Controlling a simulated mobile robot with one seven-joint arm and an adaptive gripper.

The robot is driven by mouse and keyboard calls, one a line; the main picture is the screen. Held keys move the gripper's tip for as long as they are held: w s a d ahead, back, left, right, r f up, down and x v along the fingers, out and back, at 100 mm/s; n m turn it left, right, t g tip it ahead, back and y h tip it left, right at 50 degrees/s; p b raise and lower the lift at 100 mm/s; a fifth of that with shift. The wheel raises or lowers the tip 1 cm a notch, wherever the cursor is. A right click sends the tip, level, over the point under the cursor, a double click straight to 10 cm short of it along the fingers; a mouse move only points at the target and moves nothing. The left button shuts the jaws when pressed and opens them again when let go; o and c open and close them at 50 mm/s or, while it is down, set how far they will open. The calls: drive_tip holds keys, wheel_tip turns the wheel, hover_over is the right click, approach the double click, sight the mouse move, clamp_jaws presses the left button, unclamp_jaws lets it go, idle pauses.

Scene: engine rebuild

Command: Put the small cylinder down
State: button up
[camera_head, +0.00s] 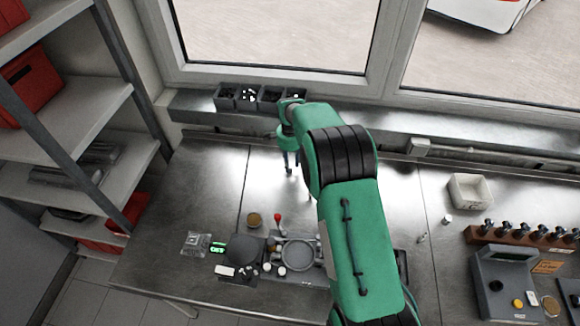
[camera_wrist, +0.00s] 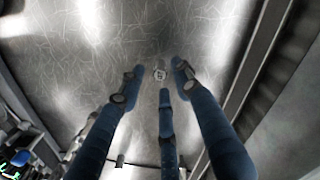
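My gripper (camera_head: 290,170) is over the bare back part of the metal workbench, left of my green arm in the head view. In the wrist view my gripper (camera_wrist: 160,78) shows blue fingers spread apart. A small pale cylinder (camera_wrist: 159,74) with a dark mark on its end face lies between the fingertips. Gaps show between it and the left and right fingers. It seems to stand on the bench, though its base is hard to see. I cannot make it out in the head view, where the fingers and arm are in the way.
The metal workbench (camera_head: 200,185) is clear around my gripper. Small dark bins (camera_head: 248,97) stand on the window ledge behind. A grey tray with a round dish (camera_head: 297,256) and small parts lies in front. A white box (camera_head: 470,191) and a row of tool holders (camera_head: 520,235) are at right.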

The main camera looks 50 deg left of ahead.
wheel_tip(320, 180, up, 9)
drive_tip(key=shift+r+b, duration=0.15)
drive_tip(key=shift+b, duration=0.2)
idle(0.7)
idle(0.4)
